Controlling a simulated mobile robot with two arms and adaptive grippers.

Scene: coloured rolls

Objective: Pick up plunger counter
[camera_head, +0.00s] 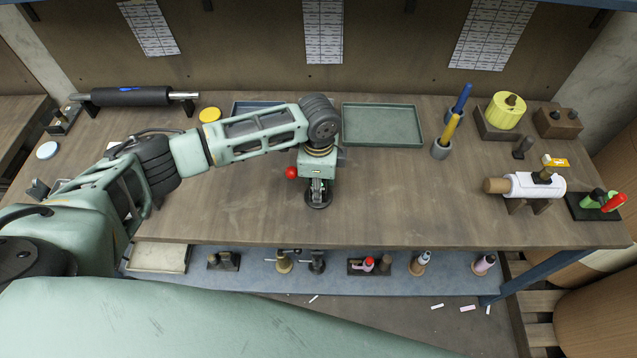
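My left arm reaches in from the left, and its wrist points down over the middle of the table (430,205). My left gripper (319,172) is at a small metal device (318,198) with a round dark base and a red ball knob (291,172) sticking out to the left. This device may be the plunger counter; I cannot be sure. The wrist hides its upper part and most of the fingers, so I cannot tell whether they grip it. The base appears to stand on the table. My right gripper is not in view.
Two trays lie behind: a green one (382,143) and a blue one (245,104) partly hidden by my arm. A lower shelf (345,284) holds several small tools.

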